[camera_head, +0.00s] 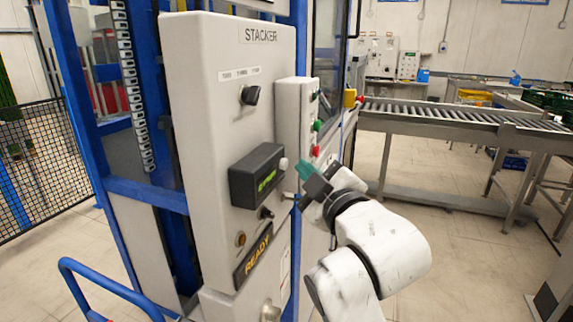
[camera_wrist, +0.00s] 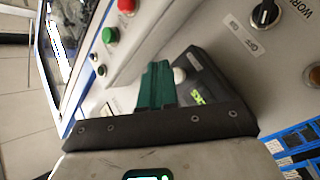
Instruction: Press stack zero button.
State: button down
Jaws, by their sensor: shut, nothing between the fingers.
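The grey STACKER panel (camera_head: 215,60) stands upright in the middle of the head view. A black display box (camera_head: 257,176) with green characters is on it, with a round white button (camera_head: 283,163) at its right end. In the wrist view the white button (camera_wrist: 179,75) shows just right of my fingers, beside the green characters. No label reading stack zero is legible. My gripper (camera_head: 302,167), with green fingers, is shut and empty, close to the white button. In the wrist view my fingers (camera_wrist: 157,66) point at the panel; whether they touch it cannot be told.
A narrower side box (camera_head: 291,105) carries a green button (camera_head: 317,125) and a red button (camera_head: 316,151). A black knob (camera_head: 250,95) is above the display, and a READY sign (camera_head: 252,257) below. A roller conveyor (camera_head: 470,118) stands behind at right.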

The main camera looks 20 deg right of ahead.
jog(key=shift+a, duration=0.1)
jog(key=shift+w+a, duration=0.25)
jog(key=shift+w+a, duration=0.25)
jog(key=shift+a, duration=0.1)
dwell(1.0)
jog(key=shift+s+d, duration=0.1)
jog(key=shift+s+d+p, duration=0.35)
jog(key=shift+s+d, duration=0.05)
jog(key=shift+d, duration=0.15)
dwell(0.3)
jog(key=s+d, duration=0.1)
jog(key=d, duration=0.1)
jog(key=s+d, duration=0.2)
jog(key=shift+p, duration=0.35)
dwell(0.6)
